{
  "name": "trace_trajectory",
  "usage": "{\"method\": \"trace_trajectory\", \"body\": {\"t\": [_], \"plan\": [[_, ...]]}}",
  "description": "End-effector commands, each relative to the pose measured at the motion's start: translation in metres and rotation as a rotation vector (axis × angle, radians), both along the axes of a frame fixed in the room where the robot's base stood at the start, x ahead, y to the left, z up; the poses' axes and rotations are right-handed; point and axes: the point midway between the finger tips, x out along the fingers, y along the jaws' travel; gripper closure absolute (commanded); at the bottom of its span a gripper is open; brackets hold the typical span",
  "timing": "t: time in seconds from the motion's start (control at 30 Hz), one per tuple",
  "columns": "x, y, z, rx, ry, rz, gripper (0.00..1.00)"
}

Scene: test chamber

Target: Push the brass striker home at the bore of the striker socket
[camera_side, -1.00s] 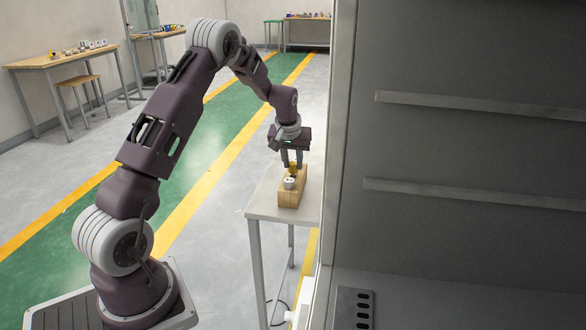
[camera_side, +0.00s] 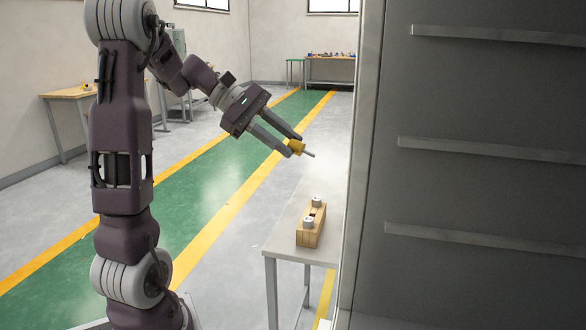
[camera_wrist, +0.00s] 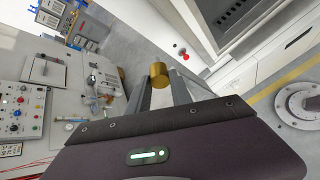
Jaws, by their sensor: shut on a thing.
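The brass striker (camera_side: 296,147) is a short yellow-gold cylinder with a thin grey pin. My gripper (camera_side: 294,143) is shut on its brass body. It holds the striker tilted in the air, above the table and well clear of it, with the pin pointing right and slightly down in the side view.
A wooden block (camera_side: 311,237) with two grey-white round pieces stands on a small table (camera_side: 284,245). A tall grey cabinet (camera_side: 470,190) with ledges fills the right side. The wrist view shows a button panel (camera_wrist: 22,112) and a round flange (camera_wrist: 298,102).

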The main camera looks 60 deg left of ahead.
Motion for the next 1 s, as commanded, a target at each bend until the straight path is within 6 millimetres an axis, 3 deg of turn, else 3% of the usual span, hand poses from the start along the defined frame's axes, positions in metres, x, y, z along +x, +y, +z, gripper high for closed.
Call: {"method": "trace_trajectory", "body": {"t": [0.03, 0.13, 0.3, 0.67, 1.0], "plan": [[-0.006, -0.006, 0.020, -0.063, -0.052, 0.045, 1.00], [-0.016, -0.016, 0.056, -0.158, -0.135, 0.108, 1.00], [-0.025, -0.021, 0.086, -0.224, -0.193, 0.157, 1.00], [-0.026, -0.022, 0.088, -0.227, -0.201, 0.161, 1.00], [0.000, -0.048, 0.088, -0.227, -0.199, 0.156, 1.00]]}}
